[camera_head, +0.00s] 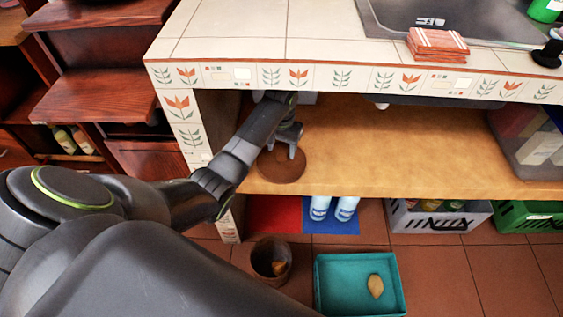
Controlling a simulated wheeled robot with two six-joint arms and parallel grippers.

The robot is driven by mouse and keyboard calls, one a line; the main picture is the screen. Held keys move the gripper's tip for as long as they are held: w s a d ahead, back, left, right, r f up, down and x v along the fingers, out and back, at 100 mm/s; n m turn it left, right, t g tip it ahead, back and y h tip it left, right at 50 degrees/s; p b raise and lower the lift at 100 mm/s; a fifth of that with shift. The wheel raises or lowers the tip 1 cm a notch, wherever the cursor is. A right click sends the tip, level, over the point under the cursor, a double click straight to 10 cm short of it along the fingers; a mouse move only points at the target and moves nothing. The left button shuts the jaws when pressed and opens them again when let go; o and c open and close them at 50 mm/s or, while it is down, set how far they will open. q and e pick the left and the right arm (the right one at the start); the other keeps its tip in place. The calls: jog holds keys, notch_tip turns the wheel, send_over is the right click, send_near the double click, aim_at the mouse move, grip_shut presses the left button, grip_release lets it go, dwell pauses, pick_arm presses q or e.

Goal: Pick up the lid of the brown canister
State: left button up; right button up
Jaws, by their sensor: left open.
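A round, flat brown disc that looks like a lid (282,168) is on the wooden shelf under the tiled counter. Whether a canister body is beneath it cannot be told. My left gripper (292,150) is open directly over the disc, its fingers pointing down and covering part of the top. I cannot tell whether the fingers touch it. A brown open-topped canister (256,272) stands on the floor below, with something tan inside. My right gripper is not in view.
The tiled counter edge (345,78) hangs over my left arm. The shelf (400,150) is clear to the right, up to a clear bin (530,140). A teal box (340,268) holding a tan item, white bottles (332,208) and crates (437,220) are below.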

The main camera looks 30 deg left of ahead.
aim_at(282, 156)
pick_arm(q)
notch_tip(282, 156, down, 3)
jog(key=shift+r+b, duration=0.15)
jog(key=shift+b, duration=0.2)
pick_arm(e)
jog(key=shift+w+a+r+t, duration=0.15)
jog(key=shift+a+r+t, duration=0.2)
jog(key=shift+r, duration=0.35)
pick_arm(q)
jog(key=shift+c, duration=0.4)
jog(key=c, duration=1)
jog(key=shift+o, duration=0.2)
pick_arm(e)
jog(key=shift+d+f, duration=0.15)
